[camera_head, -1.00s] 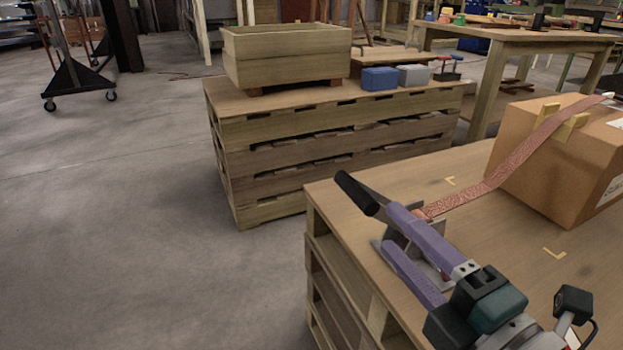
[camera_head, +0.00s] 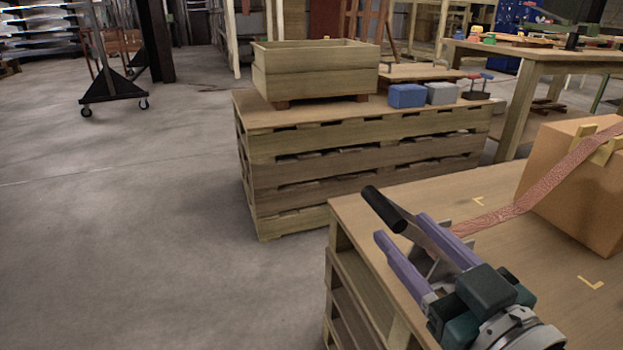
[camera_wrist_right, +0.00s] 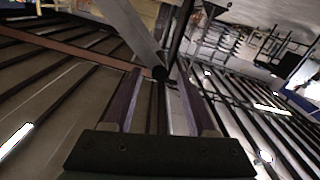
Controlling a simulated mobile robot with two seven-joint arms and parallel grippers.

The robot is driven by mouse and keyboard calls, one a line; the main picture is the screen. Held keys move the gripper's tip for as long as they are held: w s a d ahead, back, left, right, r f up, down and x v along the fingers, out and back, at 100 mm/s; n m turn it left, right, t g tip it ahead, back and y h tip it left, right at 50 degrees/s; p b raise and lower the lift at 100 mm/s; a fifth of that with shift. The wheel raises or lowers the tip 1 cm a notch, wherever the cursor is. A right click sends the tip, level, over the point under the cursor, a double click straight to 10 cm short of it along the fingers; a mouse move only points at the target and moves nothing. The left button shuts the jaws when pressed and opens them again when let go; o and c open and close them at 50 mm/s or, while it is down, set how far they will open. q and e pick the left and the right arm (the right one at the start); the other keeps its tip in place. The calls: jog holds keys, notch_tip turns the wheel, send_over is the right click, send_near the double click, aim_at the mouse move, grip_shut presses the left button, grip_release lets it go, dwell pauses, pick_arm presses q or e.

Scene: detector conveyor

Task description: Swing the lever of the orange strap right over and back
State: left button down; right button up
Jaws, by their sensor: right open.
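The strap (camera_head: 520,202) looks reddish orange and runs from a metal ratchet over a cardboard box. The ratchet's lever, with a black handle (camera_head: 383,208), tilts up and left above the near table's left end. My right gripper (camera_head: 402,228) is open, its purple fingers at the lever and partly hiding the ratchet. In the right wrist view, the grey lever bar (camera_wrist_right: 136,30) comes down with its dark end near the gap between the fingertips (camera_wrist_right: 159,72). I cannot tell whether the fingers touch it. My left gripper is not in view.
The cardboard box (camera_head: 570,200) stands on the right of the near wooden table (camera_head: 400,195). Behind is a pallet stack (camera_head: 360,160) with a wooden crate (camera_head: 315,72) and blue and grey boxes (camera_head: 407,95). Open floor lies to the left.

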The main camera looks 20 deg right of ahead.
aim_at(382, 206)
jog(key=w+b, duration=0.1)
jog(key=w, duration=0.6)
jog(key=shift+a+b, duration=0.1)
jog(key=shift+b, duration=0.3)
jog(key=shift+c, duration=0.2)
grip_shut()
dwell(0.7)
